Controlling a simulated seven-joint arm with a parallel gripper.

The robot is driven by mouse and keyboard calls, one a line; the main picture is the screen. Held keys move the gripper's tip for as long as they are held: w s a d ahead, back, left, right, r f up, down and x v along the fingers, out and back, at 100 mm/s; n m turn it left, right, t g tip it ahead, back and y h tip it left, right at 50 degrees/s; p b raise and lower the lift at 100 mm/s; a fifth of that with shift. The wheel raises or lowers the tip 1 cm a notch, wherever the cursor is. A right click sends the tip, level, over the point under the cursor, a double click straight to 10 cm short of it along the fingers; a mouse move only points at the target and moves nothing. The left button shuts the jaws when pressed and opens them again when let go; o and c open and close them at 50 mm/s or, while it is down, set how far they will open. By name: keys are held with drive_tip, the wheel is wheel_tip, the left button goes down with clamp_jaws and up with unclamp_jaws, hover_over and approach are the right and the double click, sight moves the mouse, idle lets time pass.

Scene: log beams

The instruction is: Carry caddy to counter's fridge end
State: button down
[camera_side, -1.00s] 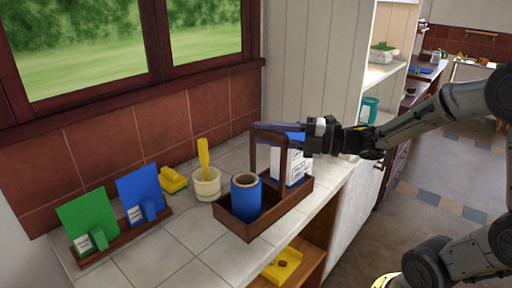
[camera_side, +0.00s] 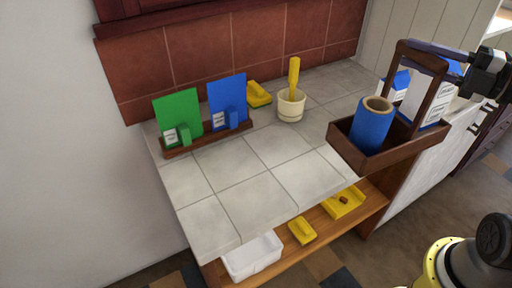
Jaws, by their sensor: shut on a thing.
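The caddy (camera_side: 352,157) is a dark brown wooden tray with a tall arched handle, at the right. It holds a blue cylinder (camera_side: 371,127) with a tan rim and a white-and-blue carton (camera_side: 425,98), partly hidden by the handle. My gripper (camera_side: 432,48) is at the upper right, shut on the top of the handle. The caddy looks raised, with its near corner past the front edge of the tiled counter (camera_side: 245,195). I cannot make out a fridge.
A rack (camera_side: 207,139) with green and blue cards, a yellow block (camera_side: 258,94) and a cream pot (camera_side: 291,107) with a yellow tool stand along the back. The counter's front left is clear. Below, a shelf (camera_side: 325,222) holds yellow items and a white bin (camera_side: 252,257).

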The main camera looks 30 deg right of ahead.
drive_tip(key=w+d+r+m+t+h, duration=0.2)
drive_tip(key=w+d+r+m+h, duration=0.35)
drive_tip(key=h, duration=0.25)
drive_tip(key=w+a+f+n+y, duration=0.1)
drive_tip(key=w+a+f+y, duration=0.1)
drive_tip(key=a, duration=0.5)
drive_tip(key=w+a+f+n+y, duration=0.1)
drive_tip(key=w+a+n, duration=0.1)
drive_tip(key=a, duration=0.4)
drive_tip(key=s+a+f+n+g+y, duration=0.1)
drive_tip(key=s+a+n+y, duration=0.15)
drive_tip(key=a, duration=0.55)
drive_tip(key=s+a+f+n+g+y, duration=0.1)
drive_tip(key=s+a+g+y, duration=0.2)
drive_tip(key=a, duration=0.5)
drive_tip(key=w+a+f, duration=0.4)
drive_tip(key=w+f, duration=0.2)
drive_tip(key=w+a+f+t+y, duration=0.1)
drive_tip(key=w+a+f, duration=0.3)
drive_tip(key=f, duration=0.3)
drive_tip(key=shift+w, duration=0.85)
drive_tip(key=shift+f+y, duration=0.2)
drive_tip(key=shift+y, duration=0.05)
